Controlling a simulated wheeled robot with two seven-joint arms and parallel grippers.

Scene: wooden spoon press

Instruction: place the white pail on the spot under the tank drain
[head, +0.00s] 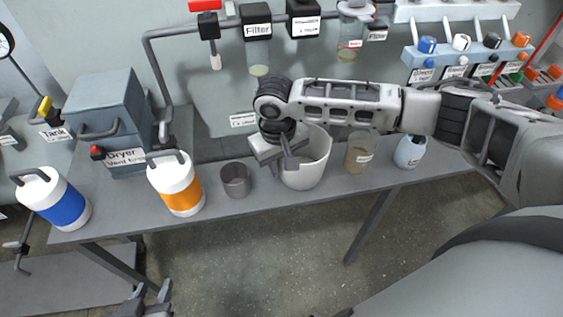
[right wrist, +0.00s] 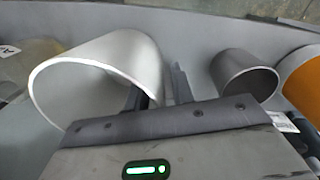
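The white pail (head: 316,160) stands upright on the grey bench, open at the top. In the right wrist view the pail (right wrist: 105,65) is at the left, its rim facing the camera. My right gripper (head: 287,150) is at the pail's left side. Its fingers (right wrist: 162,88) appear to straddle the pail wall, one inside the rim and one outside; whether they press on it is unclear. My left gripper (head: 150,296) is at the bottom edge, away from the bench, fingers apart and empty. A sign reading Tank (head: 55,133) is at the far left; the drain spot is not clearly identifiable.
A grey cup (head: 235,180), an orange-banded jug (head: 177,184) and a blue-banded jug (head: 55,198) stand left of the pail. A low grey platform (head: 75,283) and a tap (head: 20,248) are at lower left.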

